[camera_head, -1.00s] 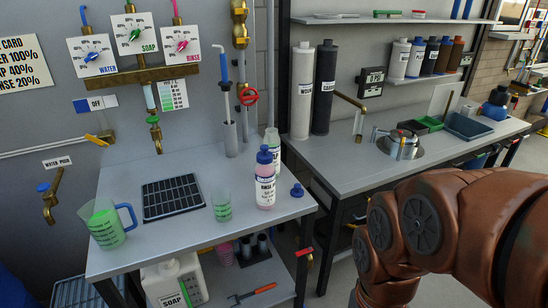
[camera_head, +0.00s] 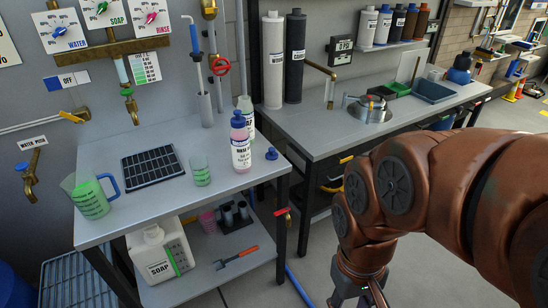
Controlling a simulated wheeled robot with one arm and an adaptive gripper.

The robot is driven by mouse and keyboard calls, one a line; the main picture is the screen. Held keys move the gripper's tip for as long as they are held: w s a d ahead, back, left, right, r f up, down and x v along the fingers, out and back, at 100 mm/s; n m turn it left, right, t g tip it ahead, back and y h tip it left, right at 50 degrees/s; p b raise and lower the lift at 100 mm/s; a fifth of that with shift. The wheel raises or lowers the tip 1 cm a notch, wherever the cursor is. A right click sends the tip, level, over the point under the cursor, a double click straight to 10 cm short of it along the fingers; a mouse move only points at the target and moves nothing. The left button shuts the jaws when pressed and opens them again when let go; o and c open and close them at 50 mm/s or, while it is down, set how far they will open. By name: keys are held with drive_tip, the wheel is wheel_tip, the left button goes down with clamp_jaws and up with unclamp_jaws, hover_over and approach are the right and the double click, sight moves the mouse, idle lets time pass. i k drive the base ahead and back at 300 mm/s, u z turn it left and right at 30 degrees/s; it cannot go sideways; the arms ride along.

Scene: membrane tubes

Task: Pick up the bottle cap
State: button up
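A small blue bottle cap (camera_head: 271,154) lies on the grey table (camera_head: 225,203) near its right edge. To its left stands a bottle (camera_head: 241,153) of pink liquid with a rinse label and a blue top. A second, clear bottle (camera_head: 245,108) stands just behind it. My copper arm fills the right side. My gripper (camera_head: 372,302) is low at the bottom edge, in front of the tables and well below and right of the cap. Only its upper part shows, and its fingertips are cut off by the frame.
A measuring jug (camera_head: 92,197) of green liquid, a black grid tray (camera_head: 152,166) and a small beaker (camera_head: 200,171) stand on the same table. A soap canister (camera_head: 160,253) is on the lower shelf. A counter with a sink (camera_head: 370,110) stands behind right.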

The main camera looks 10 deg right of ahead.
sight(272, 155)
drive_tip(key=k, duration=1.05)
drive_tip(key=u, duration=0.75)
drive_tip(key=i, duration=1.35)
drive_tip(key=z, duration=0.55)
drive_tip(key=i, duration=0.75)
drive_tip(key=z, duration=0.05)
